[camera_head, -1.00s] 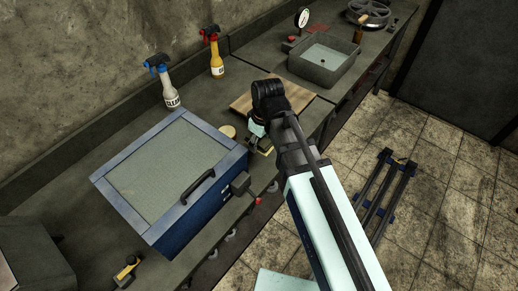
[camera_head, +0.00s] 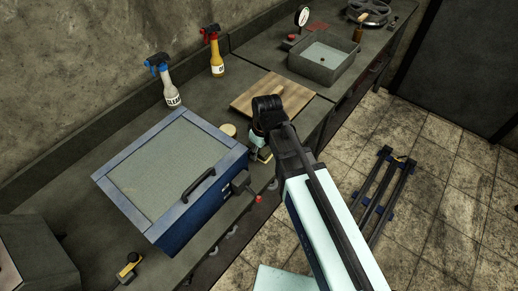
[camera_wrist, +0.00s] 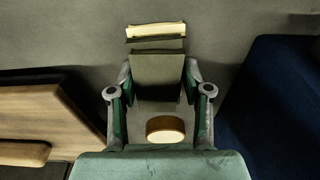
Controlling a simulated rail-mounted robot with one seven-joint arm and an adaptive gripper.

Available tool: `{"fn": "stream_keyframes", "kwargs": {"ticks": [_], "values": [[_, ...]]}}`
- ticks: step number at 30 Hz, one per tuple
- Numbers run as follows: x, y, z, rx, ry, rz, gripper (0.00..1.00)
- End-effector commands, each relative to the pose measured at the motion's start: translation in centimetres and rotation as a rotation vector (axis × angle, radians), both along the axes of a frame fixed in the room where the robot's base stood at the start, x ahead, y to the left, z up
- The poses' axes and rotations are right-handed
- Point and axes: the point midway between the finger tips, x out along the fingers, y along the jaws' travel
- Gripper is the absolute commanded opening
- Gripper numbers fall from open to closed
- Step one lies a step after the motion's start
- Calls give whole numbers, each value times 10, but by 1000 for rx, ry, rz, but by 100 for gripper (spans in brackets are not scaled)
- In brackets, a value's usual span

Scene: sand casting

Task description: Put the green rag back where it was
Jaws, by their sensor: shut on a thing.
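The green rag (camera_wrist: 157,72) shows in the wrist view as a flat, folded, olive-green piece between the fingers. My gripper (camera_wrist: 157,88) is shut on it, with one finger against each side. Pale and dark folded layers (camera_wrist: 156,33) show just beyond the rag; I cannot tell whether they belong to it. In the head view my gripper (camera_head: 258,142) is low over the workbench, between the blue box and the wooden board. The rag is mostly hidden there by the arm.
A blue box (camera_head: 200,217) with a handled lid stands left of my gripper. A wooden board (camera_head: 250,97) lies behind it. A round pale disc (camera_head: 228,129) lies close by, also in the wrist view (camera_wrist: 165,124). Two spray bottles (camera_head: 171,88) (camera_head: 216,58) stand along the wall.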

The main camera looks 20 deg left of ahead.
Motion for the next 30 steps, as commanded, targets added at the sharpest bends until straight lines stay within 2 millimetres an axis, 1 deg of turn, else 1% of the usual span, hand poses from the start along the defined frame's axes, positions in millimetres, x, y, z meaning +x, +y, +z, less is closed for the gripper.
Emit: {"fn": "stream_keyframes", "kwargs": {"ticks": [2, 3, 5, 14, 20, 23, 26, 30], "values": [[0, 0, -3, 0, 0, 0, 21], [0, 0, -3, 0, 0, 0, 52], [0, 0, -3, 0, 0, 0, 74], [0, 0, -2, 0, 0, 0, 74], [0, -1, 6, 1, -1, 0, 74], [0, -2, 14, 1, -1, 0, 74], [-1, -3, 27, 1, -2, -1, 74], [-1, -5, 49, 2, -3, -1, 74]]}}
